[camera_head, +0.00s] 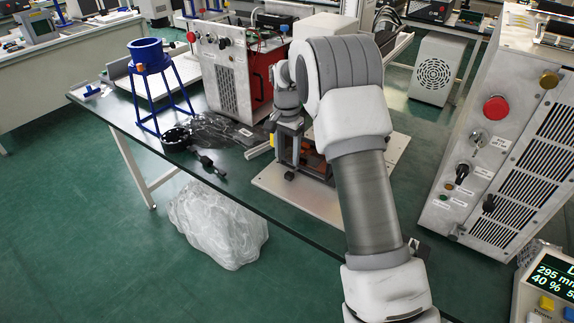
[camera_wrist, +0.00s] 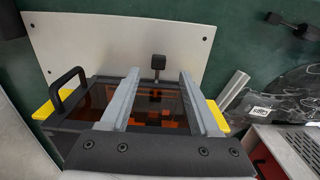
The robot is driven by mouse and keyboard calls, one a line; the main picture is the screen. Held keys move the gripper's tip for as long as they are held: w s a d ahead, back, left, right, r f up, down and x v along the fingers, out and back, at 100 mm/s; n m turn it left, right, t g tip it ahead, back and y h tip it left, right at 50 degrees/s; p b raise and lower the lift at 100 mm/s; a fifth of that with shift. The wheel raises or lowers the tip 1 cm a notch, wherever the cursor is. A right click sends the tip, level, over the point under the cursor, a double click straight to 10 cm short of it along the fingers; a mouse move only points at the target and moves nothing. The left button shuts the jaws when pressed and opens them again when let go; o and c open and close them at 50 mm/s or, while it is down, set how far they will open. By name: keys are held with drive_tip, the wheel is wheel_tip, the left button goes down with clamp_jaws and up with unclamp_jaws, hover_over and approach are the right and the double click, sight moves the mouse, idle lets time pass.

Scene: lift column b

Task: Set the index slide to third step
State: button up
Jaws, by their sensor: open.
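In the wrist view a dark device with amber windows (camera_wrist: 90,96) lies under my gripper (camera_wrist: 159,74). A small black knob (camera_wrist: 158,62) on a short stem stands at its far edge, in line with the gap between my fingers. My fingers are apart, with nothing seen held. A black loop handle (camera_wrist: 68,84) is at the left. I cannot tell for sure which part is the index slide, and no step marks are readable. In the head view the device (camera_head: 312,160) is partly hidden by my arm.
The device stands on a pale plate (camera_head: 292,202) on a dark table. Yellow pieces (camera_wrist: 222,98) flank it. A red cabinet (camera_head: 226,75), a blue stand (camera_head: 153,80) and a crumpled dark bag (camera_head: 218,130) are to the left. A grey panel with a red button (camera_head: 496,107) is right.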

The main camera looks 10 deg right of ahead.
wheel_tip(320, 180, up, 10)
drive_tip(key=p, duration=0.1)
idle(0.4)
drive_tip(key=s+r+n+t+p, duration=0.3)
drive_tip(key=s+r+n+p, duration=0.1)
drive_tip(key=s+r, duration=1.25)
drive_tip(key=s+d+r+n+t+p, duration=0.1)
drive_tip(key=s+n, duration=0.4)
drive_tip(key=s, duration=1.4)
drive_tip(key=shift+s+d+t+p, duration=0.15)
drive_tip(key=shift+s+t+p, duration=0.25)
drive_tip(key=shift+t+p, duration=0.5)
